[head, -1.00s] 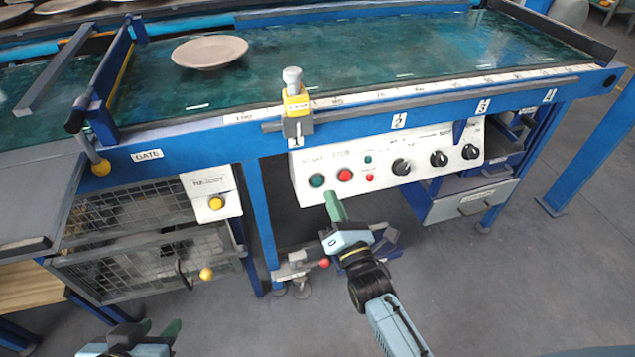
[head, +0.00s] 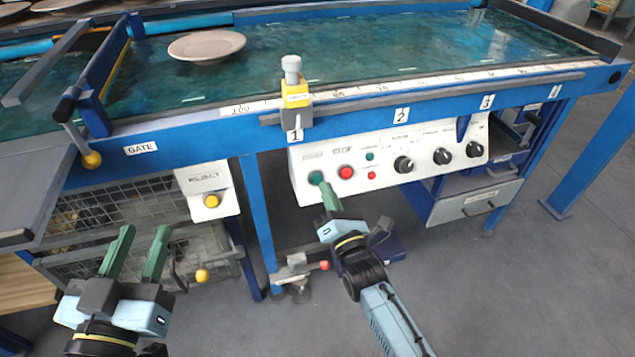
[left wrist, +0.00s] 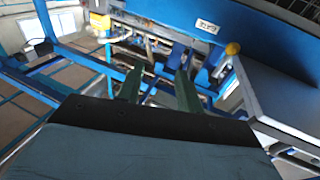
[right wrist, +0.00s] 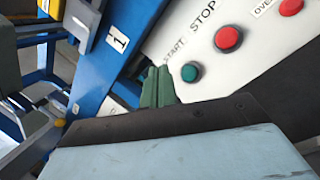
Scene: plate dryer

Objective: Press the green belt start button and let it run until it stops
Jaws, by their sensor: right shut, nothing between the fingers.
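The green start button (head: 316,178) is on the white control panel (head: 305,194) under the belt, left of the red stop button (head: 346,172). The right wrist view also shows the start button (right wrist: 190,72) under a START label. My right gripper (head: 326,187) is shut and empty, its fingertips close to the start button. In the right wrist view the fingertips (right wrist: 158,70) appear just left of the button; contact cannot be told. My left gripper (head: 143,230) is open and empty, in front of the mesh cage. The belt (head: 390,50) is green and carries a plate (head: 207,46).
A yellow reject button (head: 211,200) is on a box left of the panel. Black knobs (head: 403,165) and small buttons are on the panel's right. A yellow-knobbed gate lever (head: 92,160) is at the left. A yellow stop marked 1 (head: 296,95) is on the front rail.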

